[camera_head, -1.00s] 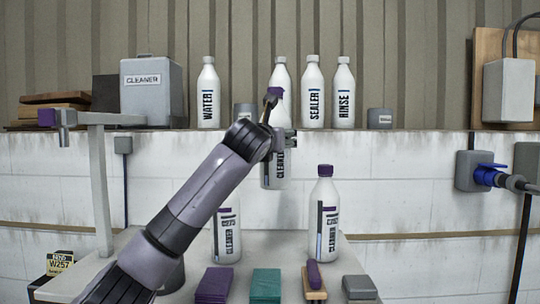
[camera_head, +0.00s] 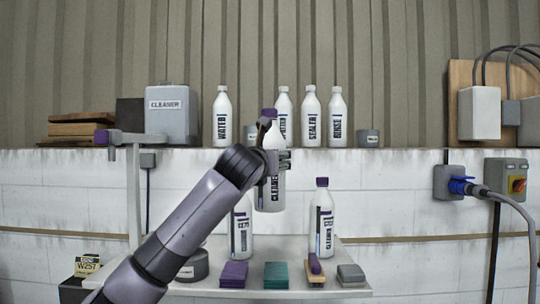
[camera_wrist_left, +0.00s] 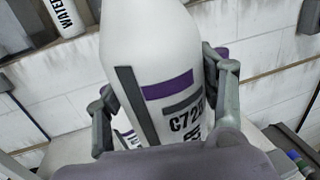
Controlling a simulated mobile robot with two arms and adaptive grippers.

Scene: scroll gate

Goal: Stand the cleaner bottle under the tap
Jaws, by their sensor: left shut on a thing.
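My left gripper (camera_head: 277,162) is shut on a white cleaner bottle (camera_head: 270,196), held upright in the air above the table, in front of the wall ledge. In the left wrist view the bottle (camera_wrist_left: 160,70) stands between the two fingers, its label showing a purple stripe and "C72". Its top is partly hidden by the gripper in the head view. The tap (camera_head: 110,139), with a purple end, is on a grey arm and post at the left, well apart from the bottle. The grey tank marked CLEANER (camera_head: 172,115) stands on the ledge beside it. My right gripper is not in view.
Two similar bottles, a left one (camera_head: 241,232) and a right one (camera_head: 321,222), stand on the table. Purple and teal blocks (camera_head: 277,276), a brush (camera_head: 315,270) and a grey block (camera_head: 351,275) lie at its front. Several white bottles line the ledge (camera_head: 400,152).

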